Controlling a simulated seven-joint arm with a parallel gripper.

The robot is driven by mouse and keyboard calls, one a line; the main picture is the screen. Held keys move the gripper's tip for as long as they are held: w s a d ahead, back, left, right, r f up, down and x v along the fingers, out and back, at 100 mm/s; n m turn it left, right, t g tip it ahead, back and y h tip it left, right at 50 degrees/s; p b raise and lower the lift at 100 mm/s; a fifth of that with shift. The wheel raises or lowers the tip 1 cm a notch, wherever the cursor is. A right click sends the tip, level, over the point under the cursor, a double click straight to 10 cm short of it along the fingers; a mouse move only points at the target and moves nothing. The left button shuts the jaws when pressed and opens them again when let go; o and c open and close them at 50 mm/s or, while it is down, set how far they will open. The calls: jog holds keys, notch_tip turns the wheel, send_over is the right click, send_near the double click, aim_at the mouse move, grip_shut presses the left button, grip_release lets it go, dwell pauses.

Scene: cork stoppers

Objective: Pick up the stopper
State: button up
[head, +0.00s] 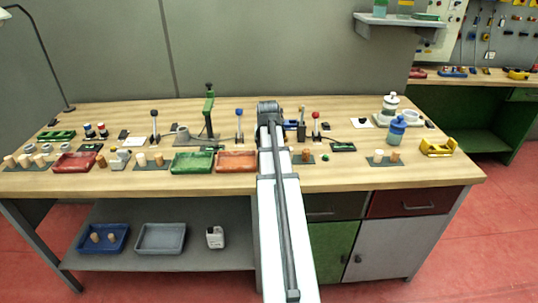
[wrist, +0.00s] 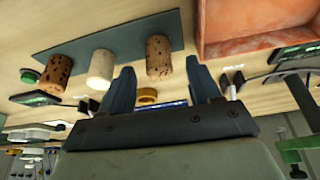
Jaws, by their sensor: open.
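In the wrist view, three cork stoppers stand in a row on a dark mat (wrist: 110,38): a dark speckled one (wrist: 57,73), a pale one (wrist: 101,68) and a brown one (wrist: 158,57). My gripper (wrist: 160,66) is open, with nothing held. The brown stopper appears in line with the gap between its fingertips; I cannot tell how far off it is. In the head view, my arm hides the gripper and most of this mat. One brown stopper (head: 307,155) shows just right of the arm.
An orange-red tray (head: 236,161) lies left of my arm and is close in the wrist view (wrist: 250,38). A green tray (head: 192,163) is beside it. More stoppers (head: 395,156) stand on other mats.

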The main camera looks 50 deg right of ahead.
jog(key=shift+x, duration=1.45)
jog(key=c, duration=1.1)
